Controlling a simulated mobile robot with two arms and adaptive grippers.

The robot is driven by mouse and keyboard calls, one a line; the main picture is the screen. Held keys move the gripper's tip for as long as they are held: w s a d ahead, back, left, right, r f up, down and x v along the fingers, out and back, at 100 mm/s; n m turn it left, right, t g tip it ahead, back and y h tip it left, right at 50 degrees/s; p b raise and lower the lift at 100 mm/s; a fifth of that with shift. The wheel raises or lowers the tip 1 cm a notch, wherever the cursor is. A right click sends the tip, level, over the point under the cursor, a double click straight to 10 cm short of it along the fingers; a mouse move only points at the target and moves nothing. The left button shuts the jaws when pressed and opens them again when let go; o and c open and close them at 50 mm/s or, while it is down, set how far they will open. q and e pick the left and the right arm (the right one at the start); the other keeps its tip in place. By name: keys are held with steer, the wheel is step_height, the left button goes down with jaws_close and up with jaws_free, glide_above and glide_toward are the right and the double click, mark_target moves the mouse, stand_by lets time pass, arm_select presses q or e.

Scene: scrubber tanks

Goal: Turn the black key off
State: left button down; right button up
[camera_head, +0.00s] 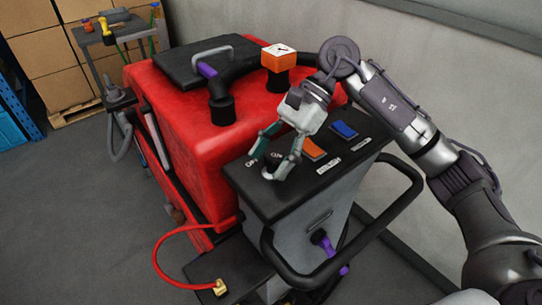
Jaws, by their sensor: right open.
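The black control panel (296,190) tops the grey rear housing of a red scrubber machine (185,125). My right gripper (262,167) is open, pointing down over the panel's left end, beside small white labels (251,162). The black key is too small and dark to make out clearly; the gripper fingers partly cover the area around those labels. I cannot tell whether the fingers touch anything. My left gripper is not in view.
An orange switch (313,149) and a blue switch (344,130) sit right of the gripper. A black handlebar (395,222) loops around the panel's front right. An orange box (279,57) stands on the machine. A red hose (160,250) hangs at the lower left. A grey wall runs behind.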

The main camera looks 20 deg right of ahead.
steer(key=v, duration=1.1)
steer(key=shift+d+r, duration=0.25)
steer(key=shift+r, duration=0.05)
steer(key=shift+w, duration=0.1)
